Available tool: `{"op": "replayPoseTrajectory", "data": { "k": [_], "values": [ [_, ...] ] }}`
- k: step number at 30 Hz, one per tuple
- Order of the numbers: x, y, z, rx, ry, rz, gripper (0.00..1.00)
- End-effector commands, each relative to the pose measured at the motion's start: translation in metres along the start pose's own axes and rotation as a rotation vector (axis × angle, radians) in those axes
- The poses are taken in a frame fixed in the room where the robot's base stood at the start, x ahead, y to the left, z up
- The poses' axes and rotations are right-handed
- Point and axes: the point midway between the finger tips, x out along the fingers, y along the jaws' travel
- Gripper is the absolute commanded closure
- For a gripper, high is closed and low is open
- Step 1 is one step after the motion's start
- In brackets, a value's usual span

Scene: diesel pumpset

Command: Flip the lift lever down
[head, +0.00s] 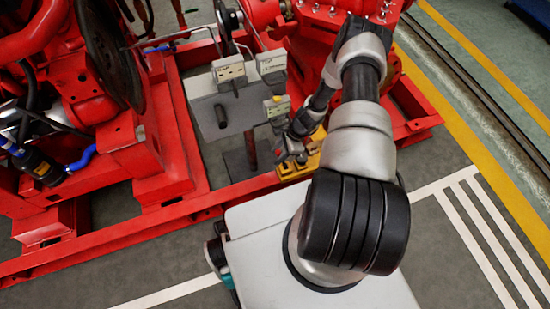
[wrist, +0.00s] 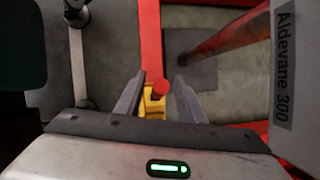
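My gripper (wrist: 160,77) is open, its two dark fingers apart at the middle of the wrist view. A round red knob (wrist: 160,88) shows between the fingers, above a yellow part (wrist: 152,107); I cannot tell whether it touches a finger or whether it is the lift lever. In the head view my gripper (head: 297,158) is low beside the yellow part (head: 305,166) on the red frame, and the knob is not clear.
The red pumpset frame (head: 190,212) runs along the left and front. A post (wrist: 225,37) and a pale part marked "Aldevane 300" (wrist: 290,65) stand right of my gripper in the wrist view. Grey floor (head: 445,150) lies open on the right.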

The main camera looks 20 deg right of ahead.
Motion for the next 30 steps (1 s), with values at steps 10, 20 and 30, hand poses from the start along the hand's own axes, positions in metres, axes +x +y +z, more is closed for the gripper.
{"op": "replayPoseTrajectory", "data": {
  "k": [10, 20, 30],
  "values": [
    [0.03, -0.001, 0.001, 0.0, 0.0, -0.001, 0.64],
    [0.03, -0.001, 0.001, 0.0, 0.0, -0.001, 0.8],
    [0.03, 0.0, 0.001, 0.001, -0.001, -0.002, 1.0]
  ]
}}
